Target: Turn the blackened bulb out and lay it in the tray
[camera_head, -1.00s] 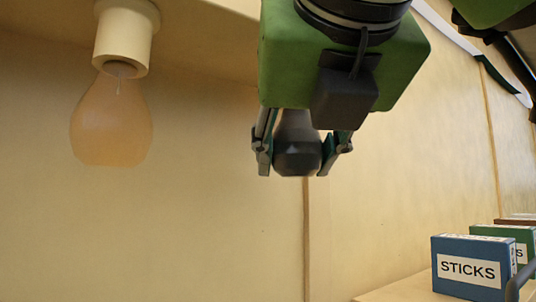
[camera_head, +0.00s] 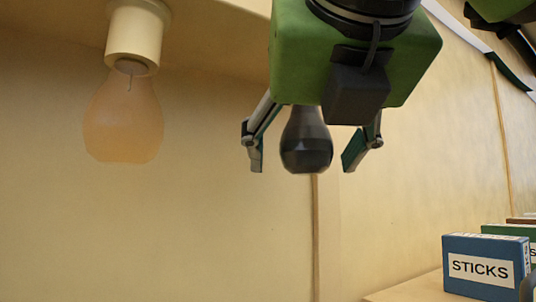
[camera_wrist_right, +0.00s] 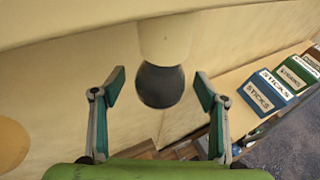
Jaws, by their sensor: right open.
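The blackened bulb (camera_head: 306,142) hangs between the spread fingers of my right gripper (camera_head: 308,160) in the head view, with its top hidden behind the green gripper body. In the right wrist view the dark bulb (camera_wrist_right: 160,85) sits in a cream socket (camera_wrist_right: 165,38). My right gripper (camera_wrist_right: 158,92) is open there, with a finger on each side and a gap to the bulb on both sides. The tray cannot be made out in these frames. My left gripper is not in view.
A clear orange-tinted bulb (camera_head: 123,118) hangs in another cream socket (camera_head: 134,38) at the left. A blue STICKS box (camera_head: 484,268) stands on a shelf (camera_head: 415,290) at lower right, with a green box behind it. Pale wall panels lie behind.

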